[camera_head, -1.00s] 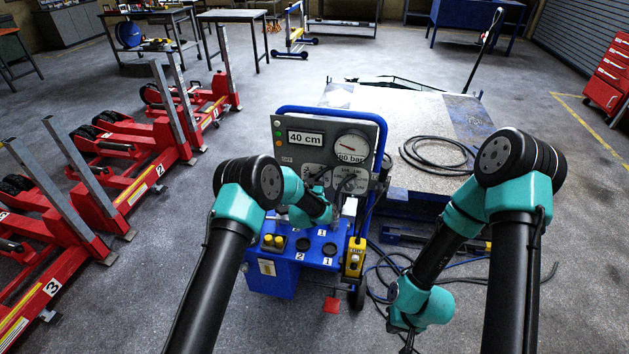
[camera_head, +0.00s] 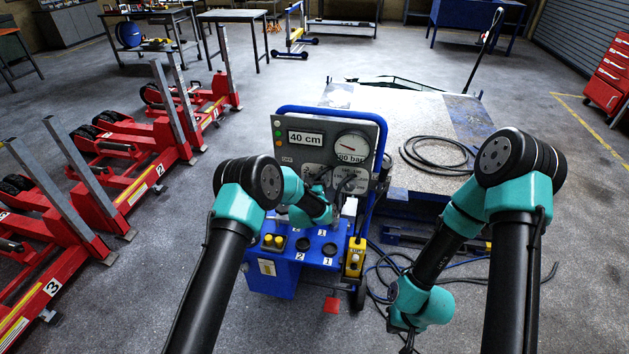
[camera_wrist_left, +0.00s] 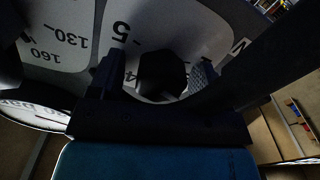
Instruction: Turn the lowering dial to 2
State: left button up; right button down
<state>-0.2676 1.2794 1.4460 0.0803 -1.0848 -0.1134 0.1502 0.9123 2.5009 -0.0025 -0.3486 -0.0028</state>
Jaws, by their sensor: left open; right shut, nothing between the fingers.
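The blue control cart (camera_head: 315,245) stands in the middle of the head view, its grey panel (camera_head: 283,148) upright and facing me. My left gripper (camera_wrist_left: 157,72) is open at the panel, its fingers on either side of a dark faceted knob (camera_wrist_left: 163,76). I cannot tell whether they touch it. A pale scale plate (camera_wrist_left: 125,35) around the knob shows a 5 and part of a 4, upside down. The knob's pointer is not visible. In the head view my left arm covers part of the panel. My right gripper (camera_head: 408,342) is shut and empty, low beside the cart.
The panel carries a 40 cm display (camera_head: 305,138) and a round gauge (camera_head: 352,146). A yellow box (camera_head: 354,257) hangs at the cart's right side. Cables (camera_head: 385,270) lie on the floor to the right. Red lifting columns (camera_head: 130,165) stand at left.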

pick_arm(q)
jog(key=v, duration=1.7)
jog(key=shift+s, duration=0.25)
jog(key=s+a+f+g, duration=0.9)
jog(key=s+a+f, duration=0.2)
jog(key=s+a, duration=0.1)
jog(key=s+a+f+g, duration=0.1)
jog(key=s+a+g, duration=0.2)
jog(key=s, duration=0.6)
jog(key=s+a+f+n+g, duration=0.1)
jog(key=s+a+g, duration=0.3)
jog(key=s, duration=0.5)
jog(key=shift+s+f+g, duration=0.2)
jog(key=shift+s+g, duration=0.1)
jog(key=shift+g, duration=0.1)
